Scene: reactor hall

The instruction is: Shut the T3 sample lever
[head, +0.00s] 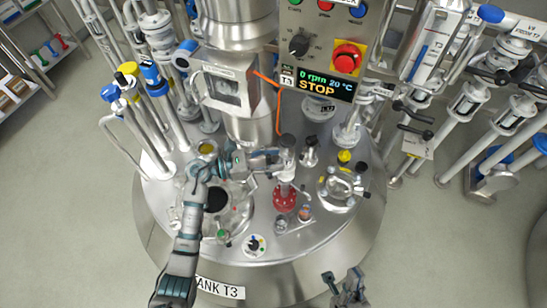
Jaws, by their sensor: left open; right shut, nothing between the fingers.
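The steel vessel marked TANK T3 (218,288) fills the middle of the head view. An upright metal fitting with a red base flange (284,196) stands on its lid. My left gripper (277,158) is open and points right, at the upper part of this fitting. I cannot tell whether it touches. A sample lever is not clearly visible; the gripper may cover part of it. My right gripper (347,291) is shut and empty, low in front of the tank's edge, away from the lid fittings.
A control box with a red stop button (346,58) and a display reading STOP (327,84) hangs above the lid. An orange cable (278,105) runs beside it. A round clamped port (340,188) sits right on the lid. Pipes with black handles (415,131) stand at right.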

